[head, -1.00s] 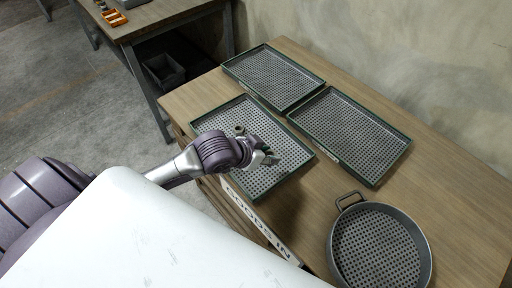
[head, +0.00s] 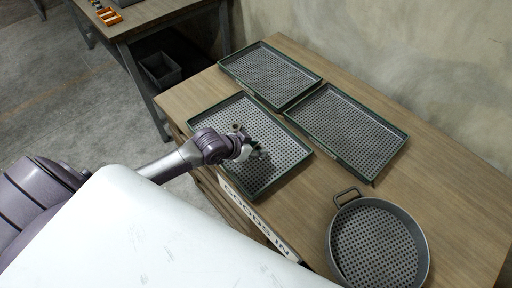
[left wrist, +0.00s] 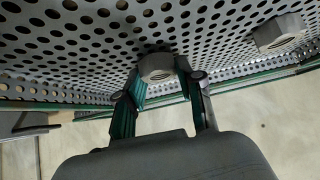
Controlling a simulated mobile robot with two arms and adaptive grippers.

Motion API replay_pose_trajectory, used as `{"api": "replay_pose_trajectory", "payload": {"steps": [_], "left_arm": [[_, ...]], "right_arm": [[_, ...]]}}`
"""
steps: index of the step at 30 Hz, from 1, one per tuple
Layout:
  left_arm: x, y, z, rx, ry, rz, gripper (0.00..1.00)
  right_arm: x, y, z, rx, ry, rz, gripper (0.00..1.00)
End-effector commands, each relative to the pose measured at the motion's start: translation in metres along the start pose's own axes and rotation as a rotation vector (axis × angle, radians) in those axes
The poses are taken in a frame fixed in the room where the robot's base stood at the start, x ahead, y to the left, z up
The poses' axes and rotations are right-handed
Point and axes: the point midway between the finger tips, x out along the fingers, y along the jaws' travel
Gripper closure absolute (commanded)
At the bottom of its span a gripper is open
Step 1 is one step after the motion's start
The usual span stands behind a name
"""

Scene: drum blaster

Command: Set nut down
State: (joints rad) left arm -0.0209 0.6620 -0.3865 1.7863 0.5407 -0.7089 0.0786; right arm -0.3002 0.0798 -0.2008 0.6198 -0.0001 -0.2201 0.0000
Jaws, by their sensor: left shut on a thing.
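My left gripper (head: 259,153) is over the near-left perforated tray (head: 286,157), low above its floor. In the left wrist view the green-padded fingertips (left wrist: 158,88) are shut on a grey nut (left wrist: 157,67). The held nut is at or very close to the tray floor; I cannot tell whether it touches. A second grey nut (left wrist: 280,33) lies on the perforated floor, apart from the fingers. In the head view the gripper mostly hides the held nut. My right gripper is not in view.
Two more perforated trays stand empty behind, one at the back (head: 270,72) and one to the right (head: 350,130). A round perforated pan (head: 378,247) with a handle sits at the front right. A "GOODS IN" label (head: 258,218) marks the table's front edge. Bare wood lies between tray and pan.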

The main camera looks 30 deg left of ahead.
Motion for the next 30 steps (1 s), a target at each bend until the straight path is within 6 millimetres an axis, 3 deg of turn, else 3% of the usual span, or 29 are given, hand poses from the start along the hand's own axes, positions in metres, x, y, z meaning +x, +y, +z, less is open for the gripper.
{"api": "replay_pose_trajectory", "payload": {"steps": [4,5,9,20,23,30], "left_arm": [[0.002,0.000,0.002,0.000,0.000,0.000,1.00],[0.002,0.000,0.002,0.000,-0.001,0.000,0.60],[0.002,0.000,0.002,0.000,-0.001,0.000,0.38],[-0.002,0.000,-0.001,0.000,-0.001,0.000,0.38],[-0.014,0.000,0.001,0.001,-0.003,0.000,0.38],[-0.065,0.001,0.001,0.003,-0.005,0.001,0.38]], "right_arm": [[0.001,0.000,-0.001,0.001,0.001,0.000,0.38],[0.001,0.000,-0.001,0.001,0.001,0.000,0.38],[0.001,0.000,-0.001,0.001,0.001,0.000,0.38],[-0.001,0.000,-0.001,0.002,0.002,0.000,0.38],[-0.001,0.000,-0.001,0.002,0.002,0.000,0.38],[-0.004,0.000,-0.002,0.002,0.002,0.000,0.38]]}}
